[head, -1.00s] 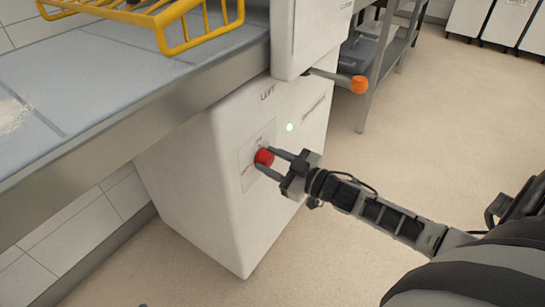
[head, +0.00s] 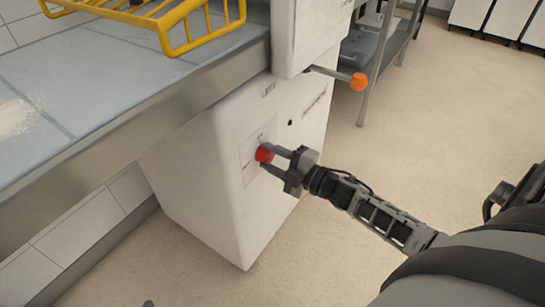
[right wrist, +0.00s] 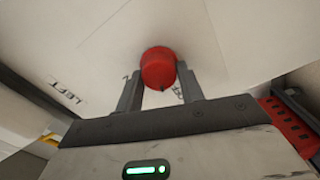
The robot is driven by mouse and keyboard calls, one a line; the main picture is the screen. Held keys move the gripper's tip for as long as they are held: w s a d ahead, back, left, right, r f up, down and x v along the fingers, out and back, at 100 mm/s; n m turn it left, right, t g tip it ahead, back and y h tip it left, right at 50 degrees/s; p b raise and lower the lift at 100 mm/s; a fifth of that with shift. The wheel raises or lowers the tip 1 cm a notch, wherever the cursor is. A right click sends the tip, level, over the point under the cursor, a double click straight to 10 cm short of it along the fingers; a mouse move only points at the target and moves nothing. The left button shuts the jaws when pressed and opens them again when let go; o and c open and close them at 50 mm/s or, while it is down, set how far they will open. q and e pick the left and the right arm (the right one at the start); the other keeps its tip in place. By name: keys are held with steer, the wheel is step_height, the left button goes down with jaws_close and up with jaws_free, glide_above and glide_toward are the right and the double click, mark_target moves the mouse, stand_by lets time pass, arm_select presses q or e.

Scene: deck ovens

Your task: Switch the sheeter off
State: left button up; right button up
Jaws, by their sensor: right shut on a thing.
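The sheeter's white cabinet (head: 230,205) stands under the worktop, with a red knob (head: 264,153) on a labelled plate on its front. A small lamp (head: 290,122) above and right of the knob is dark. My right gripper (head: 268,160) is shut on the red knob, one finger on each side. The right wrist view shows the knob (right wrist: 158,68) between the two fingertips, with a small dark mark on its rim.
A yellow wire guard (head: 200,25) stands above the belt (head: 110,70) at upper left. A lever with an orange ball (head: 358,82) sticks out above my right gripper. A metal rack (head: 385,50) stands behind it. The floor at right is clear.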

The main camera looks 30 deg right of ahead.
steer(key=shift+n, duration=1.4)
arm_select(q)
steer(key=shift+s+d+r+b, duration=0.15)
steer(key=shift+s+b, duration=0.05)
steer(key=shift+b, duration=0.1)
arm_select(e)
steer(key=shift+n, duration=0.6)
arm_select(q)
steer(key=shift+w+r, duration=0.2)
arm_select(e)
steer(key=o, duration=1)
steer(key=shift+s, duration=0.2)
arm_select(q)
steer(key=shift+s+a+f+g+p, duration=0.2)
steer(key=shift+a+f+g+p, duration=0.15)
steer(key=shift+f+p, duration=0.5)
arm_select(e)
steer(key=v, duration=1.5)
steer(key=shift+s+d+f, duration=0.1)
steer(key=shift+s+d, duration=0.05)
steer(key=shift+s, duration=0.1)
